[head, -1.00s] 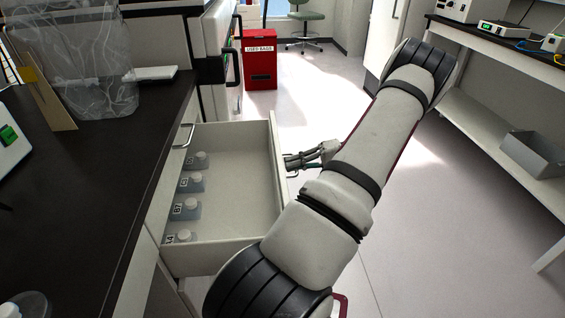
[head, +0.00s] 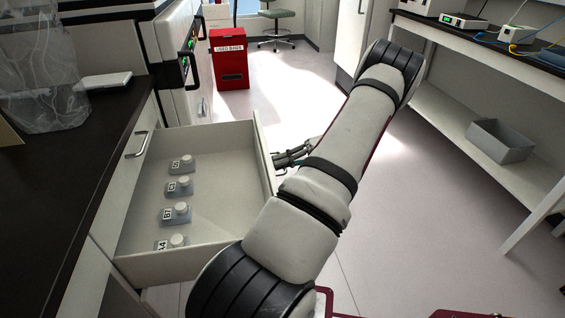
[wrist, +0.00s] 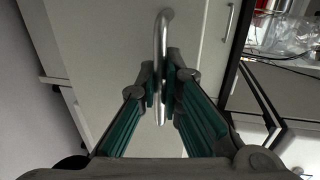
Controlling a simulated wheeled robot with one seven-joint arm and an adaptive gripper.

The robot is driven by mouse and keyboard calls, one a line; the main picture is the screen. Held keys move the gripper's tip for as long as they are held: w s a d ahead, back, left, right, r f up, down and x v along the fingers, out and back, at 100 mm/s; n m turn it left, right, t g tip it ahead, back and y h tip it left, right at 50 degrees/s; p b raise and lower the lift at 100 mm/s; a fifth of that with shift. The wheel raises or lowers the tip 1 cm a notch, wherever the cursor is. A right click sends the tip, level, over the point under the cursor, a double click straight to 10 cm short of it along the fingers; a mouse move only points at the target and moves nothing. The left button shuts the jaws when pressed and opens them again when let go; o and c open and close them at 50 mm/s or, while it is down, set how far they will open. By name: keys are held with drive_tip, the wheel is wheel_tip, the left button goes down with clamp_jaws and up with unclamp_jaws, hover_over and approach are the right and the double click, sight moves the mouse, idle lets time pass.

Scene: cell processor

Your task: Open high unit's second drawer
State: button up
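A pale drawer (head: 264,158) stands far out from the cabinet under the dark counter in the head view. It sits below a closed front with a metal handle (head: 137,145). My gripper (head: 275,161) is at the outer side of the drawer front, partly hidden by my arm. In the wrist view, my gripper's fingers (wrist: 161,85) are closed around the drawer's bar handle (wrist: 160,38), one on each side.
The dark counter (head: 60,190) runs along the left, with a plastic bag (head: 45,85) on it. A red bin (head: 229,60) stands at the back. A bench (head: 500,50) with a lower shelf and grey box (head: 499,141) is at the right. The middle floor is clear.

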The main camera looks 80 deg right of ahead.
drive_tip(key=o, duration=0.4)
drive_tip(key=v, duration=1.2)
idle(0.3)
